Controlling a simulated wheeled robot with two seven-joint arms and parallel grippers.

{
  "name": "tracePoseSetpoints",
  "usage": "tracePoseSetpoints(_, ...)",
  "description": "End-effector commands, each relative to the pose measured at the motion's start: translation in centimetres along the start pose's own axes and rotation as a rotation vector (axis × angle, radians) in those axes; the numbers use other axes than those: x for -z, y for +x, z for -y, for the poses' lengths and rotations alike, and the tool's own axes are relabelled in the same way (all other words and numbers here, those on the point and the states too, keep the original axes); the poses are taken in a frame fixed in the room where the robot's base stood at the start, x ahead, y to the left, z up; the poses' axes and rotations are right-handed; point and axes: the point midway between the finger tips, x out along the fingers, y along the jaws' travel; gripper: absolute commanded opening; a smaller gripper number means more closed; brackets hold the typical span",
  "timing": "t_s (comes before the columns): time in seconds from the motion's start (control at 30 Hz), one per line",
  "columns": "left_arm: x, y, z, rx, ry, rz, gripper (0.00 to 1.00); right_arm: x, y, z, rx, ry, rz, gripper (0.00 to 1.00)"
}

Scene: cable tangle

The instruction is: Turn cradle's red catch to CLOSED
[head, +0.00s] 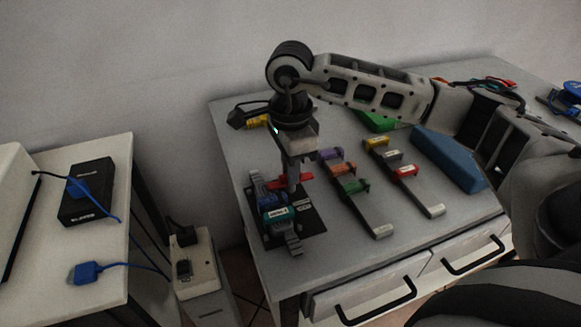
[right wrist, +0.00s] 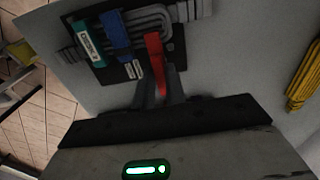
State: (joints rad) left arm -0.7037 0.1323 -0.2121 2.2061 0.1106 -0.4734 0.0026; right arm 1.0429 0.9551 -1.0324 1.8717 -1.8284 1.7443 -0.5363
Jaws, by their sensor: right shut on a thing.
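The cradle is a dark plate (head: 312,222) with grey cable loops, near the left edge of the grey worktop. It also shows in the right wrist view (right wrist: 177,45). Its red catch (head: 275,184) is a flat lever, partly hidden by my gripper; it also shows in the right wrist view (right wrist: 154,58). A teal tagged piece (head: 275,213) and a blue piece (head: 264,193) sit on the cradle. My right gripper (head: 293,186) points down and is shut on the catch, with its fingers (right wrist: 158,88) on either side of it. Small white labels beside the catch are unreadable. My left gripper is not in view.
Two grey rails (head: 381,230) with coloured clips lie right of the cradle, and a blue block (head: 447,160) farther right. A yellow cable bundle (right wrist: 304,78) lies to the right in the wrist view. A side table (head: 100,270) with a black box (head: 87,190) stands left.

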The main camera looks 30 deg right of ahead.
Motion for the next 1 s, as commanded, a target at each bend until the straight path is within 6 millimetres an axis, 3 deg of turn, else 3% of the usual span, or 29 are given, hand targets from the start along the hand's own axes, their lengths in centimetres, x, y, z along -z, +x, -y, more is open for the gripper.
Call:
tracePoseSetpoints(0.27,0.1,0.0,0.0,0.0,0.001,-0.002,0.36,0.0,-0.2,0.1,0.005,-0.003,0.003,0.0)
tracePoseSetpoints(0.3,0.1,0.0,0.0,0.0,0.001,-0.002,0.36,0.0,-0.2,0.1,0.005,-0.003,0.003,0.18)
tracePoseSetpoints(0.37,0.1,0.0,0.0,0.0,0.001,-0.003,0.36,0.0,-0.2,0.1,0.005,-0.003,0.002,0.35)
tracePoseSetpoints(0.77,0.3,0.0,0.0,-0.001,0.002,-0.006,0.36,0.0,-0.8,0.1,0.004,-0.001,0.002,0.35)
tracePoseSetpoints(1.0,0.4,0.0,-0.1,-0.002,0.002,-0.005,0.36,-0.1,-5.5,0.1,0.008,-0.002,0.004,0.35)
